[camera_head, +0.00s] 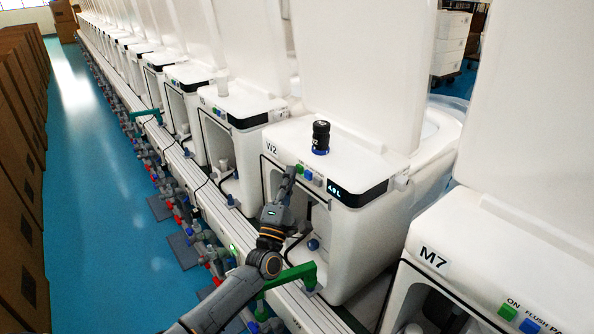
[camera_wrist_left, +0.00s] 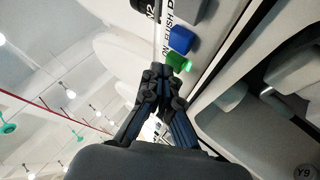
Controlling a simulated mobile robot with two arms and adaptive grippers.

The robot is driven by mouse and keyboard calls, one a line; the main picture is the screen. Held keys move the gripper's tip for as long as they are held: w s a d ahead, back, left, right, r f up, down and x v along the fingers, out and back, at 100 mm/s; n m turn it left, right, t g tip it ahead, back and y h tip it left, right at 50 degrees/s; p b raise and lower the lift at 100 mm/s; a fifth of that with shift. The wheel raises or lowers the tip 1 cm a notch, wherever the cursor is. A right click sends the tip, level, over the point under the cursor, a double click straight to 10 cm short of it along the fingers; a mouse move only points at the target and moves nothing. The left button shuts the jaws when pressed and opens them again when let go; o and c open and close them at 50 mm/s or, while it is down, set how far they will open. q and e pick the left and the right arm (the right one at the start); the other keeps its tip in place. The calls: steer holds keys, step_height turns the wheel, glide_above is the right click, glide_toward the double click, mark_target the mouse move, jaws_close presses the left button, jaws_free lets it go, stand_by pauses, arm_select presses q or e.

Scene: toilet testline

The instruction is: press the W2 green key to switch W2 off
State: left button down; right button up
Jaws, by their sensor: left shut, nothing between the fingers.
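The W2 toilet (camera_head: 345,235) stands right of centre in the head view, with its W2 label at the front left corner. Its green key (camera_head: 299,168) sits left of its blue key (camera_head: 308,175), beside a lit display. My left gripper (camera_head: 288,178) is shut and empty, its tips close to the green key, just left of and below it. In the left wrist view the shut fingertips (camera_wrist_left: 168,72) are next to the green key (camera_wrist_left: 178,63), with the blue key (camera_wrist_left: 181,39) beyond it. I cannot tell whether the tips touch the green key.
A black cylinder with a blue base (camera_head: 320,138) stands on top of W2. The M7 toilet (camera_head: 480,255), with its own green and blue keys, is at the right. More toilets line up behind.

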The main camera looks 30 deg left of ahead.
arm_select(q)
steer(key=shift+w+d, duration=0.1)
steer(key=shift+w, duration=0.1)
stand_by(0.4)
steer(key=shift+s+a, duration=0.25)
steer(key=shift+s, duration=0.4)
steer(key=s+a+p, duration=0.2)
steer(key=s, duration=0.3)
steer(key=shift+s+a, duration=0.15)
steer(key=shift+s, duration=0.15)
